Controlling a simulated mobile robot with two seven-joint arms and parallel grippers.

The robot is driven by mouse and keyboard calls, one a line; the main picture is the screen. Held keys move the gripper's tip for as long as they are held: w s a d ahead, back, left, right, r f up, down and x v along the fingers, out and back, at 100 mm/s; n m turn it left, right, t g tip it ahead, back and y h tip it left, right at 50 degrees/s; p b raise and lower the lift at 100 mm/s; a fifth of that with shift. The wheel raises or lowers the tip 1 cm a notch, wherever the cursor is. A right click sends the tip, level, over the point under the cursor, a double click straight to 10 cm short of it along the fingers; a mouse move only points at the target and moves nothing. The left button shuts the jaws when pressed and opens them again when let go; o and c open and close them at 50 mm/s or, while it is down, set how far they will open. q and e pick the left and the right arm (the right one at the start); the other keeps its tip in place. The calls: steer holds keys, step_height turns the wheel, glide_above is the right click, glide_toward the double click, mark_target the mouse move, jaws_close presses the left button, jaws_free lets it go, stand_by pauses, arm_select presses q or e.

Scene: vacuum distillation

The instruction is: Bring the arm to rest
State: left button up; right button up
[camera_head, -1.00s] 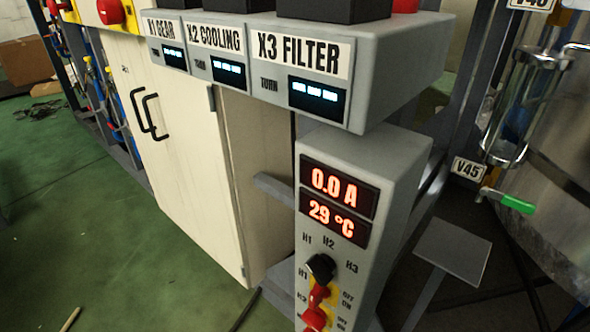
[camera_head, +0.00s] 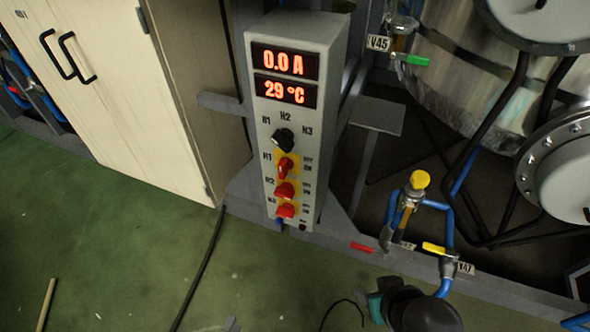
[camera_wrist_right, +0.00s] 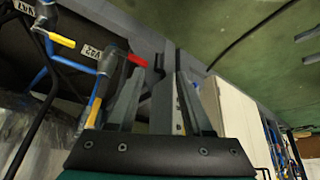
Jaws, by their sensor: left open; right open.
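My right gripper (camera_wrist_right: 159,84) shows in the right wrist view with its two grey fingers apart and nothing between them. A black and teal part of my arm (camera_head: 425,312) shows at the bottom edge of the head view, in front of the low pipe valves. A small grey tip at the bottom edge of the head view, left of the middle, looks like my left gripper (camera_head: 229,325); the rest is cut off. No object shows in it.
The heater control box (camera_head: 295,130) reads 0.0 A and 29 °C. A white cabinet (camera_head: 120,110) stands left of it. A yellow-handled valve (camera_head: 434,249) and a red-handled valve (camera_head: 362,247) sit low at right. A steel vessel (camera_head: 460,80) stands behind. Green floor (camera_head: 110,250) is mostly clear, with a cable across it.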

steer(key=s+d+f+g+p, duration=0.1)
steer(key=s+d+f+p, duration=0.15)
steer(key=f, duration=0.35)
steer(key=s+d+f+g+p, duration=0.1)
steer(key=f+p, duration=0.3)
steer(key=f, duration=0.2)
arm_select(q)
steer(key=s+a+f+n+g+y+p, duration=0.2)
steer(key=s+a+n+g+p, duration=0.1)
steer(key=n, duration=0.5)
steer(key=s+a+f+n+g+y+p, duration=0.3)
steer(key=s+a+n+g, duration=0.3)
steer(key=n+g, duration=0.3)
steer(key=shift+s+f+n+g+y+p, duration=0.15)
steer(key=shift+s+n+g+y+p, duration=0.2)
steer(key=shift+s+g, duration=0.25)
arm_select(e)
steer(key=s+d+f, duration=0.2)
steer(key=s, duration=0.4)
steer(key=s+d+f+g+h, duration=0.1)
steer(key=s+d+f, duration=0.2)
steer(key=s, duration=0.3)
steer(key=shift+s+d+f+h, duration=0.25)
steer(key=shift+s+d+h, duration=0.05)
steer(key=shift+s, duration=0.05)
